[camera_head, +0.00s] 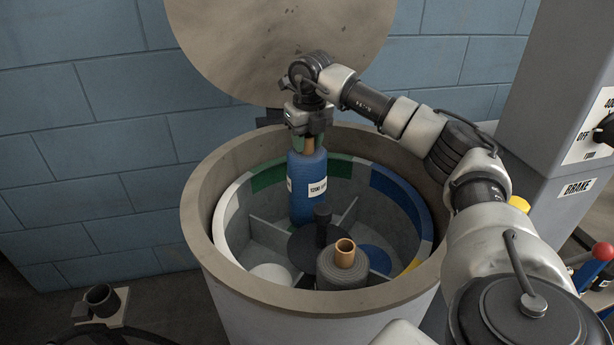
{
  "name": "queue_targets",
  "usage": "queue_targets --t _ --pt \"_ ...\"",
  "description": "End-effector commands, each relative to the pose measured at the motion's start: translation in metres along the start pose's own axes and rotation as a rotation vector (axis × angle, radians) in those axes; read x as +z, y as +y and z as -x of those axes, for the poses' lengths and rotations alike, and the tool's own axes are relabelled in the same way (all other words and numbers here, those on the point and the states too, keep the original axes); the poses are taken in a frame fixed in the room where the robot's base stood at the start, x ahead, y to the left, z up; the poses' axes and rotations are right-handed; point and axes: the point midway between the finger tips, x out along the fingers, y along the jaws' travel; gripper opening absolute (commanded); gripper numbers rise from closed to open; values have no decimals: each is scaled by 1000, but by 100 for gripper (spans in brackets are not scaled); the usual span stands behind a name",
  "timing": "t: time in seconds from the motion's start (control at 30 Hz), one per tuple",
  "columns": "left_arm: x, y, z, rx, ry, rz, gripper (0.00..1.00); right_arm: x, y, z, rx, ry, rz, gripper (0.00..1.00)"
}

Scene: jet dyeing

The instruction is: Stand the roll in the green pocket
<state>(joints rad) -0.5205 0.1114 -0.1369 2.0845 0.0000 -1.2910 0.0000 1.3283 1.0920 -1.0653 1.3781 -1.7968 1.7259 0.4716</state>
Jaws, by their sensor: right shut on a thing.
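My right gripper (308,133) is shut on the tan core at the top of a blue roll (307,185) with white labels. The roll hangs about upright, its lower part inside the round vat. The green band (269,177) on the far inner wall marks the green pocket; the roll is in front of this band and hides its middle. The roll's lower end is close to the grey dividers near the dark hub. I cannot tell whether it touches the pocket floor. My left gripper is not in view.
The vat's rim (199,222) surrounds the pockets. A grey roll with a tan core (342,268) stands in the near pocket, beside the black centre post (322,224). A round lid (275,45) is raised behind. A grey control cabinet (550,135) stands at the right.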

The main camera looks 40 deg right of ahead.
Motion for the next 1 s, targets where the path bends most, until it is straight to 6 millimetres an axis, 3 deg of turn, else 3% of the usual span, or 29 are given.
queue_targets --t 0.1,0.5,0.87,0.9,1.0 --pt "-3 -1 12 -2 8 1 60 -2 -1 -19 1 -2 -1 0" --pt "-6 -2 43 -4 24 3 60 -7 0 -61 1 -3 0 0" --pt "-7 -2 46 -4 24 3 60 -8 0 -64 2 -3 0 0" --pt "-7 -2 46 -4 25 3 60 -8 0 -65 1 -1 0 39" --pt "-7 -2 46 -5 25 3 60 -8 0 -65 1 -1 0 55"
